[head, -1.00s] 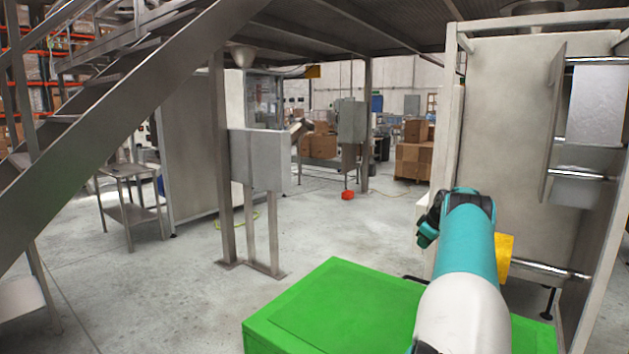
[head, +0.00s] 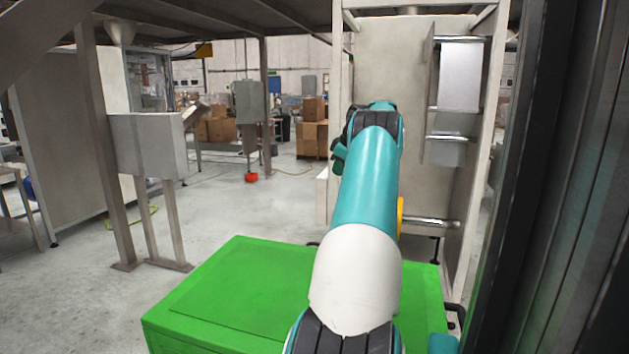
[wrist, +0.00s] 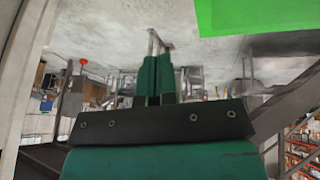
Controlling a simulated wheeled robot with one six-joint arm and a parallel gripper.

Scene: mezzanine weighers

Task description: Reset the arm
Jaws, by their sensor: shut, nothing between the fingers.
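My arm, teal and white, reaches up and away from me over the green box in the head view. The wrist picture looks upside down, with the floor at the top. The fingers touch nothing that I can see.
A green box (head: 215,300) stands in front of me under the arm. A steel frame with panels (head: 395,70) stands close behind the arm. A grey box on legs (head: 148,143) is at left. A dark post (head: 540,180) fills the right edge. Open floor (head: 225,205) lies left of centre.

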